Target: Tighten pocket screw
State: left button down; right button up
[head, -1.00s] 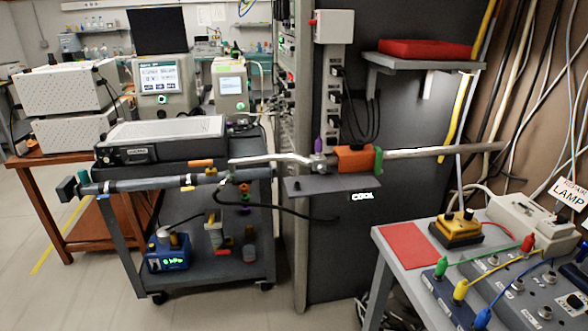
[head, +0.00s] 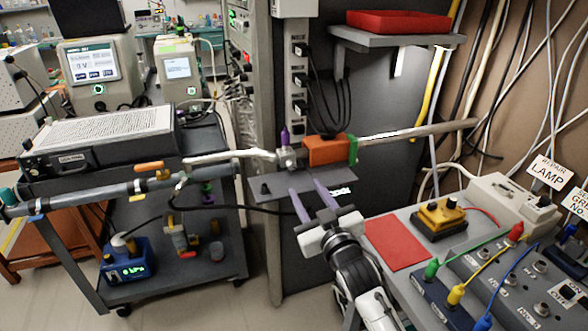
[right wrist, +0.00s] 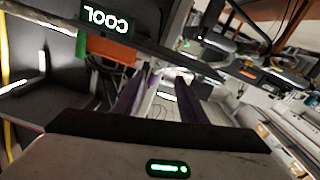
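My right gripper (head: 304,187) comes up from the bottom of the head view. Its two purple fingers are apart with nothing between them, near the front of the small grey shelf (head: 302,189). Its fingers also show in the right wrist view (right wrist: 160,85). Beyond them, a small upright purple knob (head: 284,136) stands at the metal pipe fitting (head: 287,157), left of the orange block (head: 326,150). The gripper is apart from the knob. A small black piece (head: 265,188) is on the shelf. I cannot tell which part is the pocket screw. My left gripper is not in view.
A long pipe (head: 410,132) runs right from the orange block past the dark panel. A cart (head: 200,277) stands at left with a black hose (head: 235,206). A bench with a red mat (head: 396,243) and wired boxes is close at right of my arm.

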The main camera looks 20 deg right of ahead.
aim_at(293, 167)
jog(key=w, duration=0.9)
jog(key=shift+w+r, duration=0.1)
jog(key=shift+w, duration=0.5)
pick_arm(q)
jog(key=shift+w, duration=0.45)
pick_arm(e)
grip_shut()
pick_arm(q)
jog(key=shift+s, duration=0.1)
